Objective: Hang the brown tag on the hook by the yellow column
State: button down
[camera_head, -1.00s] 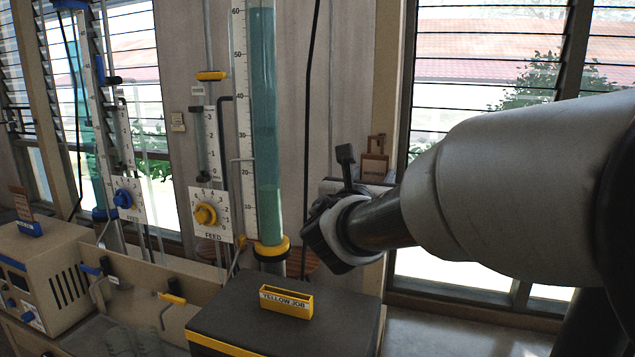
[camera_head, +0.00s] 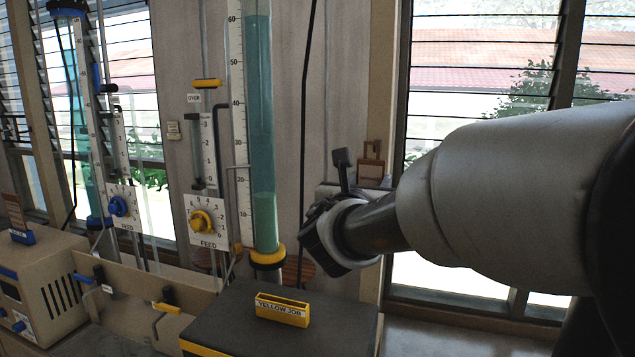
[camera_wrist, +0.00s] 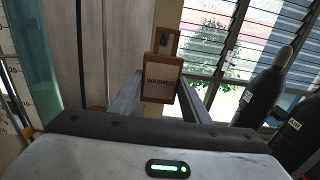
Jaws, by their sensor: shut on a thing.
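A brown tag marked WASHED (camera_wrist: 160,82) is held upright between the two fingers of my gripper (camera_wrist: 160,95) in the wrist view. In the head view the tag's brown top (camera_head: 371,152) shows behind my wrist, near the window post; my fingers are hidden there. The yellow column (camera_head: 262,130) is a tall tube of teal liquid with a yellow base ring, left of my gripper. It also shows at the left of the wrist view (camera_wrist: 33,65). I cannot make out the hook for certain.
An empty yellow holder marked YELLOW JOB (camera_head: 283,309) sits on a dark box (camera_head: 240,325) below the column. Feed dials (camera_head: 207,222) and valve levers stand to the left. Another brown tag (camera_head: 13,211) stands in a blue holder. Dark cylinders (camera_wrist: 262,97) are right in the wrist view.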

aim_at(373, 181)
jog(key=shift+w, duration=0.1)
jog(key=shift+b+x, duration=0.7)
jog(key=shift+x, duration=1.95)
jog(key=shift+f+b, duration=0.7)
jog(key=shift+b, duration=0.35)
jog(key=c, duration=0.9)
grip_release()
jog(key=shift+v, duration=3.5)
